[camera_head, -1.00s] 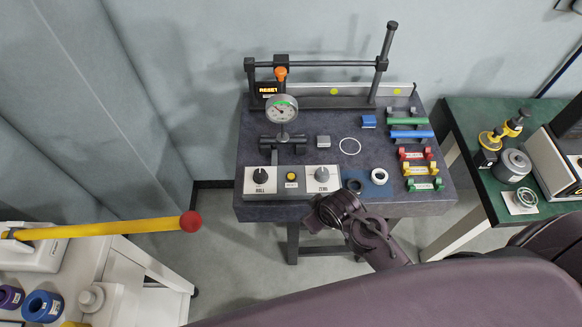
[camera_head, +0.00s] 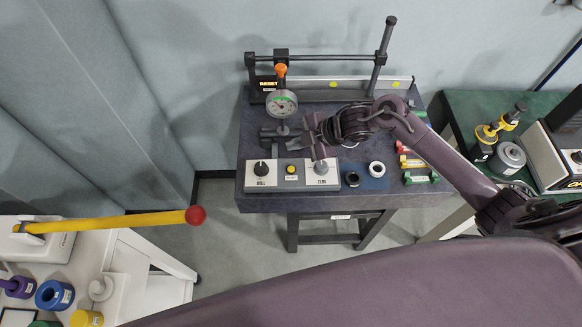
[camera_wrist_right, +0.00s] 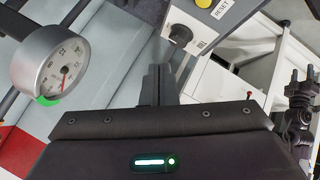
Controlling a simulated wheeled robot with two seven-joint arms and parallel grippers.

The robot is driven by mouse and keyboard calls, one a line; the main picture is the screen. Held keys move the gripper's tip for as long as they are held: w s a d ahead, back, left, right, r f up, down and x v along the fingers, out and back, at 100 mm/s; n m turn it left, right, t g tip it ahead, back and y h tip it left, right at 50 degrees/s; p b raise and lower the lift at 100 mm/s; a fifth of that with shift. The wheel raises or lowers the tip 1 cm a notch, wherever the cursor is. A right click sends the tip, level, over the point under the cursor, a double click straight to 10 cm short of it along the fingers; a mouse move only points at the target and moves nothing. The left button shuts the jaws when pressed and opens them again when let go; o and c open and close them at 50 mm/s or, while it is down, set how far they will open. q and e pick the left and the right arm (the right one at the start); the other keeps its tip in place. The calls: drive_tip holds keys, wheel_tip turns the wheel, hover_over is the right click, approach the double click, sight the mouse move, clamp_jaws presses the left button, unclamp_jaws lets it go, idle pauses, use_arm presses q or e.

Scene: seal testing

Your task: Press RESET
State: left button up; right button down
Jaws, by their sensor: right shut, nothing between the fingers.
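My right gripper (camera_head: 268,134) is shut and empty. It reaches over the table from the right, behind the button and near the gauge post, apart from the button. Its closed fingers (camera_wrist_right: 158,80) show in the right wrist view, beside the left knob (camera_wrist_right: 180,36). A dark gripper-like part (camera_wrist_right: 297,110), possibly my left gripper, shows at that view's right.
A round dial gauge (camera_head: 282,103) with an orange top stands just behind my right gripper. A black seal (camera_head: 352,179) and a white ring (camera_head: 377,169) lie right of the panel. A yellow bar with a red ball (camera_head: 195,215) juts out at left.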

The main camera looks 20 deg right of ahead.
drive_tip(key=b, duration=0.7)
hover_over(291, 169)
drive_tip(key=d, duration=0.1)
drive_tip(key=f, duration=0.7)
drive_tip(key=shift+s+d+f, duration=0.1)
drive_tip(key=shift+s+f, duration=0.15)
drive_tip(key=shift+f, duration=0.6)
drive_tip(key=shift+f, duration=0.1)
idle(0.4)
drive_tip(key=shift+f+b, duration=0.3)
drive_tip(key=shift+b, duration=0.15)
drive_tip(key=shift+f+b, duration=0.3)
drive_tip(key=shift+f, duration=0.1)
idle(0.4)
drive_tip(key=shift+r, duration=0.1)
drive_tip(key=shift+r+p, duration=0.75)
